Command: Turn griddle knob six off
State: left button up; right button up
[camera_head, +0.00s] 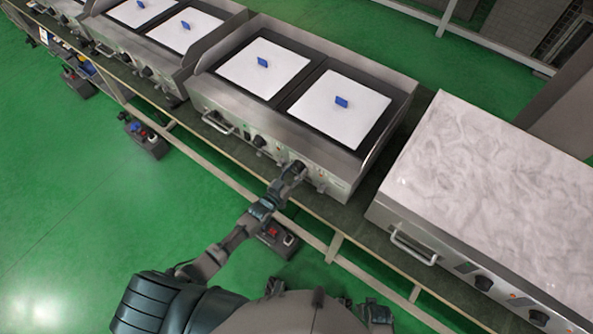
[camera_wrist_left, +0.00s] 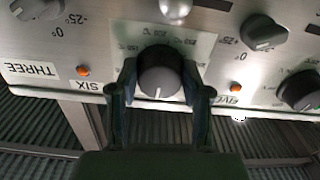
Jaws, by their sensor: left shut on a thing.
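The griddle (camera_head: 210,93) with two white plates stands in the middle of the head view. My left gripper (camera_head: 292,172) reaches its front panel near the right end and hides the knob there. In the left wrist view, a round dark knob (camera_wrist_left: 160,75) with a white pointer mark sits between the fingers of my left gripper (camera_wrist_left: 160,92). One finger is on each side, and the gripper is shut on it. The pointer mark points down in that picture. An upside-down SIX label (camera_wrist_left: 87,85) is just left of this knob. My right gripper is not in view.
Other knobs (camera_wrist_left: 264,33) flank the held one in the wrist view, with orange lights (camera_wrist_left: 82,70) between. A THREE label (camera_wrist_left: 30,70) is at left. A second griddle (camera_head: 480,165) with a bare top stands at right. Grey pedal boxes (camera_head: 148,140) lie on the green floor.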

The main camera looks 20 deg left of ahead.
pick_arm(q)
jog(key=shift+d+f, duration=0.1)
jog(key=o, duration=1.2)
jog(key=shift+a, duration=0.25)
jog(key=shift+c, duration=0.2)
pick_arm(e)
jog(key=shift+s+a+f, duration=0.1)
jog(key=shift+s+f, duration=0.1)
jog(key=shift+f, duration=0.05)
pick_arm(q)
jog(key=shift+s+d, duration=0.1)
jog(key=shift+s, duration=0.25)
jog(key=v, duration=1.1)
jog(key=shift+a, duration=0.2)
jog(key=shift+s, duration=0.15)
